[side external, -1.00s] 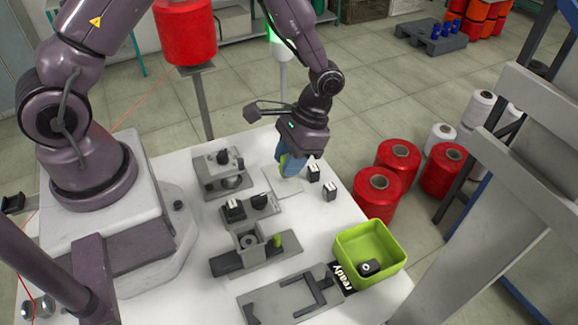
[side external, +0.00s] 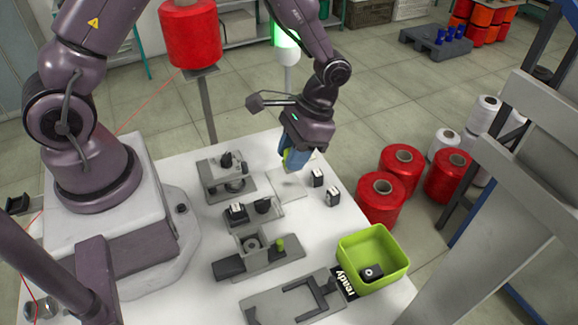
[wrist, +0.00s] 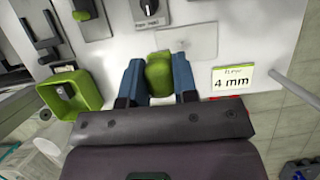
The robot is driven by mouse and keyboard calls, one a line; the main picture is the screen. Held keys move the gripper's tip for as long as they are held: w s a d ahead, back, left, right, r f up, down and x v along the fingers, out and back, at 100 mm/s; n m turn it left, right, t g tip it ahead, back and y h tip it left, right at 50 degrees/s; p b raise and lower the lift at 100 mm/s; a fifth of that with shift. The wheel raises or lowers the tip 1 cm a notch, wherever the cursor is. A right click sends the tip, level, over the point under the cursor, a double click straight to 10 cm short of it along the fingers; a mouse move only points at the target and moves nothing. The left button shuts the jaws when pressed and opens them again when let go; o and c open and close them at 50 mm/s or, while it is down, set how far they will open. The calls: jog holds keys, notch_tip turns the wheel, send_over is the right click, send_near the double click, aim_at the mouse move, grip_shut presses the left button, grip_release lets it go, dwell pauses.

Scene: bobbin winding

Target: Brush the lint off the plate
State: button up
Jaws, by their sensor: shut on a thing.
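My gripper (side external: 291,160) is shut on a green brush (wrist: 160,75), whose yellow-green edge also shows between the blue fingers in the side view. The brush's lower end is hidden in both views. The plate (side external: 288,186) is a thin pale square lying flat on the white table, just below and in front of the gripper. It also shows in the wrist view (wrist: 190,40), beyond the fingertips. The brush appears to be above the plate's far edge. I cannot tell whether they touch. Lint is too small to make out clearly.
A green bin (side external: 382,248) holding a dark part is at the front right. A "4 mm" card (wrist: 232,80) shows in the wrist view. Red spools stand off the table.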

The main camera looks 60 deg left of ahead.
jog(key=shift+f, duration=0.1)
jog(key=shift+f, duration=3.85)
jog(key=shift+w+a+f, duration=0.1)
jog(key=shift+a, duration=0.85)
jog(key=shift+w+a+f, duration=0.1)
jog(key=shift+a, duration=0.85)
grip_shut()
jog(key=shift+s+d, duration=0.1)
jog(key=shift+d, duration=1.55)
jog(key=r, duration=0.2)
jog(key=shift+d+r, duration=0.25)
jog(key=shift+r, duration=2.85)
